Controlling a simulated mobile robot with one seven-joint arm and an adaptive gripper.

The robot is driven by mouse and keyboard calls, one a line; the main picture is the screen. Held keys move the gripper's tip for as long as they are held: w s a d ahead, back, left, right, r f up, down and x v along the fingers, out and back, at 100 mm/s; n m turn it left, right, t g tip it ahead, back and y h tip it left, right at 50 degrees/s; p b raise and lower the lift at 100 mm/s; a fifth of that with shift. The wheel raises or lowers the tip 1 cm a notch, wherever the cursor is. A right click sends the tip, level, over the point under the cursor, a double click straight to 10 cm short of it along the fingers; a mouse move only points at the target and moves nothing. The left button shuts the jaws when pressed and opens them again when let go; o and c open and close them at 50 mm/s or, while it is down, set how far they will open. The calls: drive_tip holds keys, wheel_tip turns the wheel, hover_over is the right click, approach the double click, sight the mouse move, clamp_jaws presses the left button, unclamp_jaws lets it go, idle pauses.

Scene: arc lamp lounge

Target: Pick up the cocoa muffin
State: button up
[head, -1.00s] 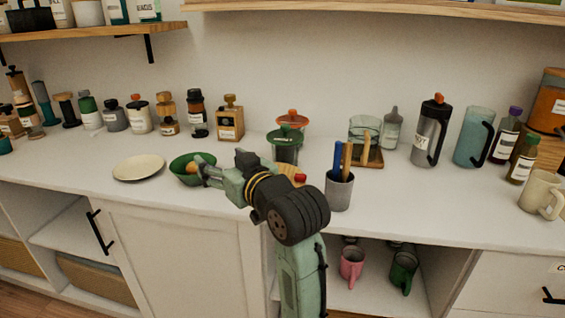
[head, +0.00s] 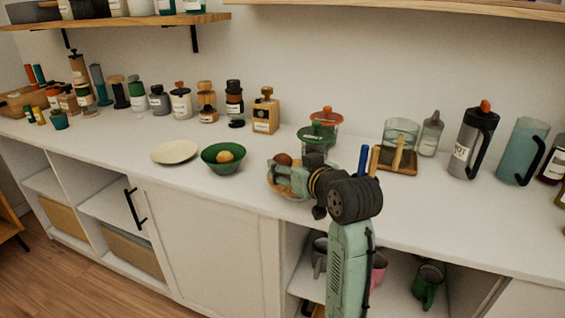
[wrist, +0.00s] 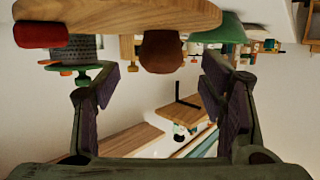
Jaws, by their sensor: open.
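The cocoa muffin (head: 284,159) is a small dark brown round shape, partly hidden behind my gripper (head: 278,175) in the head view. It sits on a round wooden board (head: 273,186) on the white counter. In the wrist view, which looks upside down, the brown muffin (wrist: 162,52) sits at the wooden board (wrist: 110,12). It appears between the two spread fingers of my gripper (wrist: 160,82) and a little beyond them. My gripper is open and empty; I see no contact with the muffin.
A green bowl (head: 223,166) holding an orange-tan round item stands left of the board, beside a cream plate (head: 175,151). Green-lidded and red-lidded jars (head: 326,122) stand behind. A red item (wrist: 42,35) is by the board. The counter's front left is clear.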

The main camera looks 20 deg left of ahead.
sight(286, 164)
drive_tip(key=x, duration=0.4)
drive_tip(key=shift+a+f+p, duration=0.1)
drive_tip(key=shift+f+p, duration=0.05)
drive_tip(key=shift+p, duration=0.2)
drive_tip(key=shift+c, duration=0.3)
drive_tip(key=c, duration=1.1)
